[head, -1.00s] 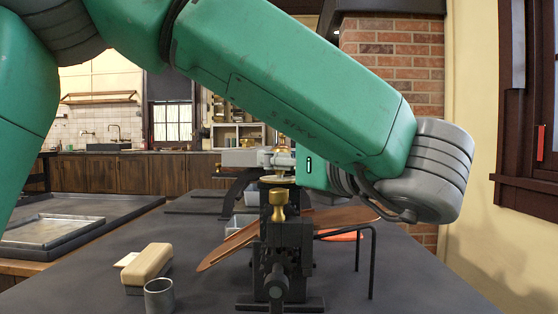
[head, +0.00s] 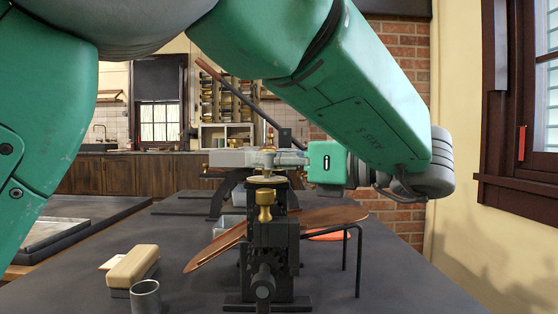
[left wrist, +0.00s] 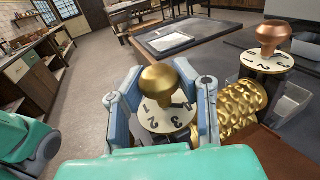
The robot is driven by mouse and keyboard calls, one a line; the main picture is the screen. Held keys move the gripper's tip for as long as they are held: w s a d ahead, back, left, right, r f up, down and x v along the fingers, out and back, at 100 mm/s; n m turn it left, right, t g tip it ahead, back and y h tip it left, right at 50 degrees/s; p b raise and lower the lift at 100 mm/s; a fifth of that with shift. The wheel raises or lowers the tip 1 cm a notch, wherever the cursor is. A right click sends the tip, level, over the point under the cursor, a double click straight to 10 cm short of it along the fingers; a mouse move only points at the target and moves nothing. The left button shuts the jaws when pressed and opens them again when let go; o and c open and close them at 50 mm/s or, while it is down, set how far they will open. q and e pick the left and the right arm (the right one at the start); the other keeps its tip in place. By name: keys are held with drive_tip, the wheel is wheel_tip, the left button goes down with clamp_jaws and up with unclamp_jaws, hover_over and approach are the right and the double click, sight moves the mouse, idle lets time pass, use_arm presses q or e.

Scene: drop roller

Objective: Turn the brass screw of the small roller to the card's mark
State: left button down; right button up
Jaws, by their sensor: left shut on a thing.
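A dark press-like roller stand (head: 268,255) rises from the table with a brass knob (head: 265,200) at its front. In the left wrist view, my left gripper (left wrist: 163,88) has its two blue-grey fingers on either side of a round brass screw (left wrist: 163,83). The screw stands over a pale dial (left wrist: 166,117) with black numbers; a 1, 2 and 3 show. A gold textured roller (left wrist: 243,105) lies beside it. A copper-toned knob (left wrist: 272,36) on another numbered dial (left wrist: 266,62) stands beyond the roller. My right gripper is out of view.
A wooden block (head: 134,264) and a metal cup (head: 146,296) stand at the front left of the table. A shallow tray (head: 50,235) sits at the left.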

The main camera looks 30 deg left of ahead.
use_arm(q)
drive_tip(key=shift+d+r, duration=0.1)
drive_tip(key=shift+r, duration=0.05)
drive_tip(key=c, duration=1.2)
unclamp_jaws()
drive_tip(key=shift+w, duration=0.1)
drive_tip(key=shift+o, duration=0.2)
drive_tip(key=shift+d, duration=0.3)
drive_tip(key=shift+a+r, duration=0.1)
drive_tip(key=shift+r, duration=0.25)
drive_tip(key=r, duration=0.9)
drive_tip(key=shift+w+d+r, duration=0.1)
drive_tip(key=shift+d, duration=0.15)
drive_tip(key=shift+a, duration=0.1)
